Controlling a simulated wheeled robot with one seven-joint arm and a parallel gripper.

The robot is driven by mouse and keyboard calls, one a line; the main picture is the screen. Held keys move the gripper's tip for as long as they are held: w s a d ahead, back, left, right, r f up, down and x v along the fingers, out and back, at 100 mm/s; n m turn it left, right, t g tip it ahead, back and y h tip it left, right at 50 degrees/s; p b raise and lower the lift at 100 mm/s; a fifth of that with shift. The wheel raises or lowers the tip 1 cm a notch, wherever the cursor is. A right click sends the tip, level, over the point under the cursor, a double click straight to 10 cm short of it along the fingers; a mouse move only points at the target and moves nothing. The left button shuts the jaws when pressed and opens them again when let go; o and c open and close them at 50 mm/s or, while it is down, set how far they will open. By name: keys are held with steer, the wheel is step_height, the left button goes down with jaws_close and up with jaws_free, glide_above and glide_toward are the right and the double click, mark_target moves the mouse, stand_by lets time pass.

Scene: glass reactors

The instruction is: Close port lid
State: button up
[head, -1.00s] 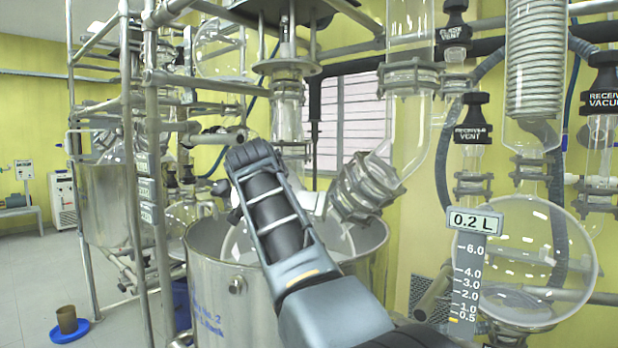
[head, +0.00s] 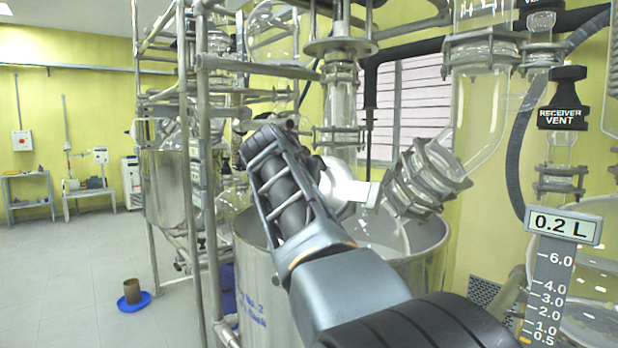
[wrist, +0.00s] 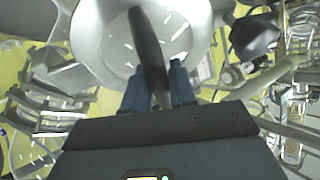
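In the wrist view, the two blue fingers of my gripper (wrist: 160,90) stand on either side of a dark bar-like handle (wrist: 150,45). The bar fills the gap between them, so the gripper looks shut on it. Behind the bar is a pale, round, glassy port or lid (wrist: 108,40) with bright reflections; I cannot tell which part is lid and which is opening. In the head view, a whitish rounded piece (head: 340,185) shows beside my arm, above the steel vessel (head: 262,275). My gripper is hidden behind my arm there.
Metal frame poles (head: 207,200) stand left of my arm. A glass elbow with a clamped flange (head: 425,180) is close on the right. A level scale reading 0.2 L (head: 563,225) is at the right. Open floor (head: 80,270) lies left, with a blue dish (head: 134,302).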

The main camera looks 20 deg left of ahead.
steer(key=o, duration=0.3)
steer(key=shift+w+f, duration=0.1)
steer(key=shift+f, duration=0.05)
steer(key=shift+o, duration=0.2)
steer(key=b+v, duration=0.2)
steer(key=v, duration=0.5)
steer(key=shift+s, duration=0.35)
steer(key=shift+a+r, duration=0.1)
steer(key=shift+r, duration=0.1)
